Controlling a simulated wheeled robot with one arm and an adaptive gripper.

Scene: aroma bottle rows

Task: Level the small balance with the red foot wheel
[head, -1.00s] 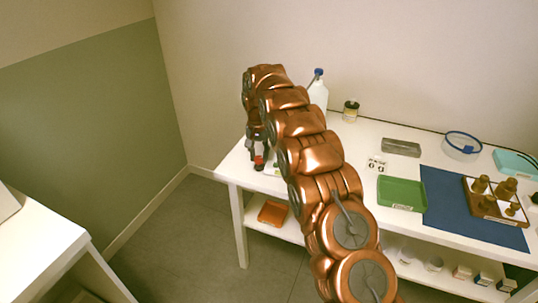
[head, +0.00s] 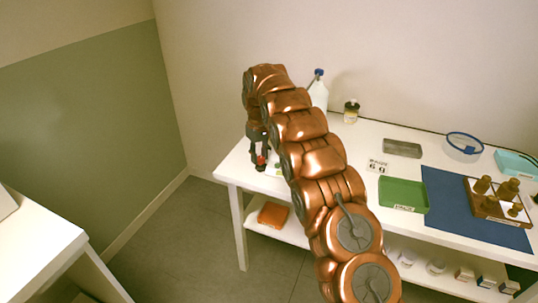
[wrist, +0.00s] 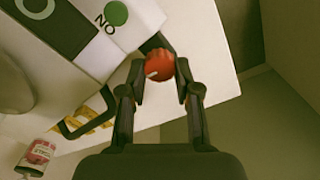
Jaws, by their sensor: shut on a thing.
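The red foot wheel (wrist: 158,65) sits at the near corner of the small balance (wrist: 72,47) in the wrist view. It has a pale mark on its face. The balance has white and dark panels, a green dot and letters on top. My gripper (wrist: 161,75) is shut on the wheel, with one finger on each side. In the head view, my gripper (head: 260,163) is at the left end of the table, with a bit of the red wheel (head: 262,160) between its fingers. My arm hides most of the balance there.
A white bottle with a blue cap (head: 318,92) and a small jar (head: 351,111) stand behind my arm. A green tray (head: 403,194), a grey block (head: 402,148) and a blue mat (head: 447,205) lie to the right. An orange tray (head: 272,215) is on the lower shelf.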

